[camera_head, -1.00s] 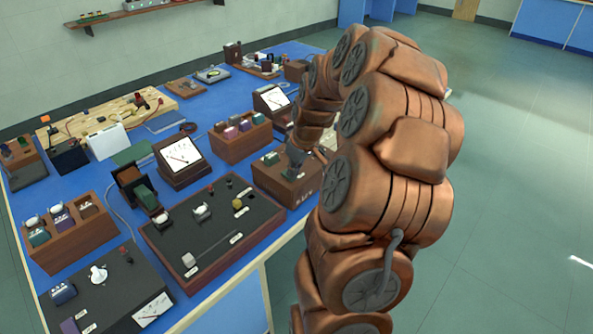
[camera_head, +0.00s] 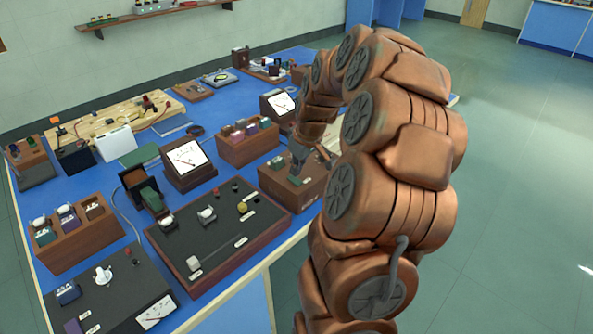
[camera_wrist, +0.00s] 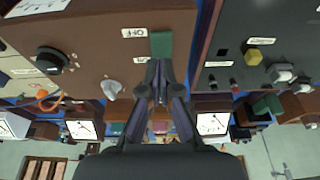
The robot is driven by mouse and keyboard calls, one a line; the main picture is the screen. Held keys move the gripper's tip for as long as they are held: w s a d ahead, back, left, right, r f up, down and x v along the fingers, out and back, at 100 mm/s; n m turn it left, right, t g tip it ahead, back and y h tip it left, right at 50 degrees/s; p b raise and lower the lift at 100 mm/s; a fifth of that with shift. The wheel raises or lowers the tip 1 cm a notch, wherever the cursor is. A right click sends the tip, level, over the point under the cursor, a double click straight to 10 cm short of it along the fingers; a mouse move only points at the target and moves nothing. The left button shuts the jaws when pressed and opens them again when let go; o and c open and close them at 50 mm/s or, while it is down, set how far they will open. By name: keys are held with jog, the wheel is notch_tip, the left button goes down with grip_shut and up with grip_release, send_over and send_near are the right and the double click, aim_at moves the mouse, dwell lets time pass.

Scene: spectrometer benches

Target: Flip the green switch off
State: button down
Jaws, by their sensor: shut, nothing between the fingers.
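The green switch (camera_wrist: 161,45) is a flat green piece on a brown box (camera_wrist: 90,25) in the wrist view. A white OFF label (camera_wrist: 134,32) lies beside its upper end, and a second label, hard to read, lies beside its lower end. My gripper (camera_wrist: 160,76) is shut and empty, with its fingertips at the lower end of the switch; contact cannot be told. In the head view my gripper (camera_head: 298,160) points down over the brown box (camera_head: 300,195). The switch's tilt is unclear.
A black panel (camera_head: 205,240) with a yellow knob (camera_head: 242,207) and switches stands close beside the box. A black knob (camera_wrist: 52,60) and a grey knob (camera_wrist: 112,90) sit on the box. Meters and wooden boxes crowd the blue table (camera_head: 215,103).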

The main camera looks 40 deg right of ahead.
jog(key=s+b+v, duration=0.1)
jog(key=b+v, duration=0.1)
jog(key=v, duration=1)
jog(key=shift+s, duration=0.45)
jog(key=s+a+f+n+g+p, duration=0.1)
jog(key=s+a, duration=0.1)
jog(key=a, duration=0.9)
jog(key=s+a+g+p, duration=0.1)
jog(key=s+a, duration=0.2)
jog(key=a, duration=0.8)
jog(key=s+a+f+g, duration=0.1)
jog(key=s+a, duration=0.2)
jog(key=s, duration=0.2)
jog(key=s+a+f+g+p, duration=0.1)
jog(key=s+a+f, duration=0.1)
jog(key=s, duration=0.3)
jog(key=s+a+f+m+g, duration=0.1)
jog(key=s+a+f, duration=0.1)
jog(key=s, duration=0.3)
jog(key=shift+s+a+f+p, duration=0.25)
jog(key=shift+s+a+p, duration=0.05)
jog(key=shift+a, duration=0.6)
jog(key=shift+d, duration=0.15)
